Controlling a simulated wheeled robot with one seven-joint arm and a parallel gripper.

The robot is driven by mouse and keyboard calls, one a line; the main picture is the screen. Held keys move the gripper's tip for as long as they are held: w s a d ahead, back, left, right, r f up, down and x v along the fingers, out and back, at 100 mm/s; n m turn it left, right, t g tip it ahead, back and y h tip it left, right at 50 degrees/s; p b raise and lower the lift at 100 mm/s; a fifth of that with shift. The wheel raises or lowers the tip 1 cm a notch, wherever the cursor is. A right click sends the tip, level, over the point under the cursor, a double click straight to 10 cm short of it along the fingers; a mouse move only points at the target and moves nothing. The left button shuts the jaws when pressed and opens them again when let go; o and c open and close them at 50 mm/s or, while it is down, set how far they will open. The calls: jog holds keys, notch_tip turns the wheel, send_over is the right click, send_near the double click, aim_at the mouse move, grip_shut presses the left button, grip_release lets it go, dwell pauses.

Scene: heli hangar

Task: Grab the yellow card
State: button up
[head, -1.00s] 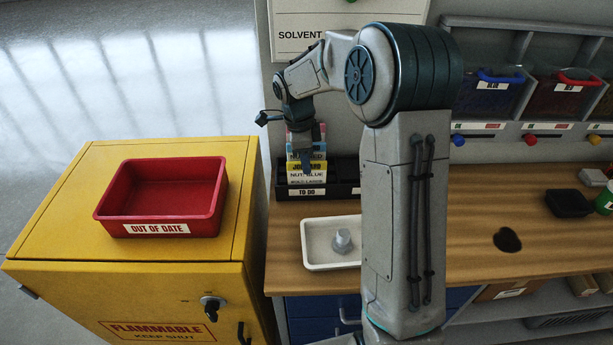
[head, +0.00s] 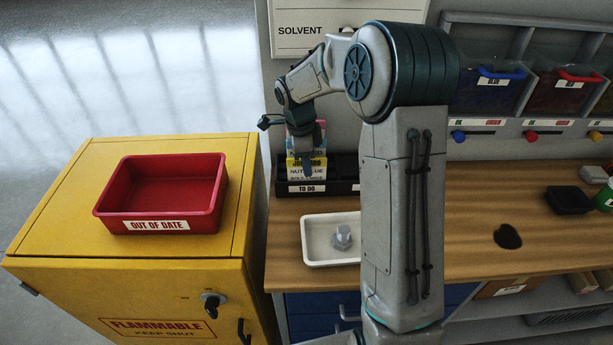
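A yellow card (head: 292,164) with black print, including "NUT" and "BOLT LARGE", stands among other cards in the black "TO DO" holder (head: 345,187) at the back of the bench. My gripper (head: 307,172) points down at the front of the yellow card and hides part of it. Its fingers are small and dark here, so I cannot tell their gap or whether they touch the card. Cards with blue and pink tops (head: 305,132) show behind and above the yellow one, partly hidden by my gripper.
A white tray (head: 313,259) with a grey bolt (head: 343,238) stands in front of the holder. A red "OUT OF DATE" tray (head: 160,226) sits on the yellow cabinet (head: 60,240) at left. Bins (head: 487,92) hang at right above the bench.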

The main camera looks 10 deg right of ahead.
dwell(0.4)
grip_shut()
